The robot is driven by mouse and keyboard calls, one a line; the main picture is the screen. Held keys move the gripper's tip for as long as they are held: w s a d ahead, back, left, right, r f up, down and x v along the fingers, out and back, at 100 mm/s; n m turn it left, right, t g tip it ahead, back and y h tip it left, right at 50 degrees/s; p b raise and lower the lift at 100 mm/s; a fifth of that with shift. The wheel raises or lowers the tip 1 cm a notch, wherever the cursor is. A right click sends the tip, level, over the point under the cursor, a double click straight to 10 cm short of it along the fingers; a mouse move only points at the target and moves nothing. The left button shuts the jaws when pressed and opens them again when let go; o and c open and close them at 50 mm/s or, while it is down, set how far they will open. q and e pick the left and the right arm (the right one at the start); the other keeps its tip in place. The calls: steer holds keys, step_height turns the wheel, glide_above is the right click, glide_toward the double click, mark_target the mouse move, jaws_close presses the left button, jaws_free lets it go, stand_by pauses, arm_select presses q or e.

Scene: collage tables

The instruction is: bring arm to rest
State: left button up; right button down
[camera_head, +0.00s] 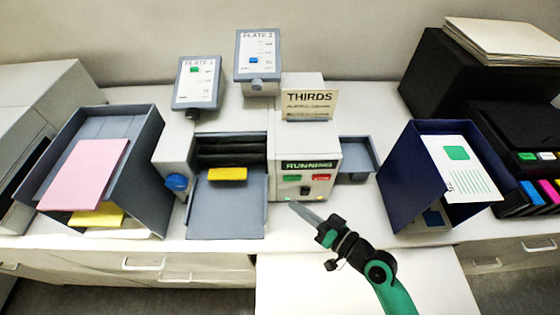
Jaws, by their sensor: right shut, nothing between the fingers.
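My right gripper (308,215) is shut and empty. It comes up from the lower right on a green and black arm and is held in front of the machine's button panel (305,178), with its tip just below the green and red buttons. I cannot tell whether the tip touches anything. My left gripper is not in view.
A grey tray (228,215) juts from the machine with a yellow block on it. A grey bin (150,185) with pink and yellow sheets stands left; a blue bin (400,185) with a printed card stands right. The white surface (420,285) in front is clear.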

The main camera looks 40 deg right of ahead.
steer(key=shift+a, duration=0.15)
steer(key=w+a+r+n+t+y, duration=0.2)
steer(key=w+a+r+n, duration=0.1)
steer(key=r, duration=0.7)
steer(key=w+a+r+n+t+y, duration=0.2)
steer(key=w+a+r, duration=0.1)
steer(key=r, duration=0.8)
steer(key=w+a+r+n+t+y, duration=0.2)
steer(key=w+r+n, duration=0.1)
steer(key=r, duration=0.7)
steer(key=s+r+t+h+p, duration=0.1)
steer(key=r+p, duration=0.3)
steer(key=r, duration=0.7)
steer(key=s+r+t+h+p, duration=0.2)
steer(key=s+r+p, duration=0.2)
steer(key=r, duration=0.8)
steer(key=s+d+r+t+h+p, duration=0.1)
steer(key=r+p, duration=0.4)
steer(key=r, duration=0.7)
steer(key=shift+s+m+t+h, duration=0.3)
steer(key=shift+s+t+h, duration=0.15)
steer(key=shift+s, duration=0.75)
